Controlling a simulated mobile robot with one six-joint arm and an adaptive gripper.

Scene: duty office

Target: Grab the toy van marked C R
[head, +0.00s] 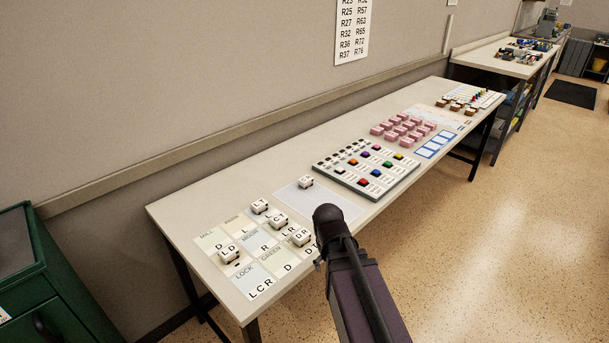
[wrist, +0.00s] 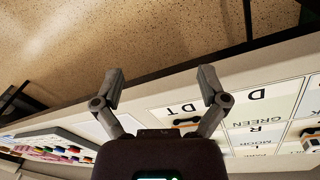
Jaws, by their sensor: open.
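Several small white toy vans with letters on top stand on the left part of the long table (head: 205,205). One van (head: 305,182) stands by itself at the back edge of a blank pale sheet (head: 327,206); its mark seems to start with C, but the rest is too small to read surely. The others seem to read L D (head: 228,254), L T (head: 260,207), C T (head: 279,221) and D R (head: 300,237). My gripper (wrist: 161,72) is open and empty in the wrist view, over the table's front edge. The head view hides its fingers behind my arm.
Lettered cards lie under and around the vans, including a LOCK card (head: 254,281). To the right are a grey board with coloured blocks (head: 365,168), pink blocks (head: 403,128) and blue-framed cards (head: 435,145). A green cabinet (head: 55,285) stands at left. Floor in front is clear.

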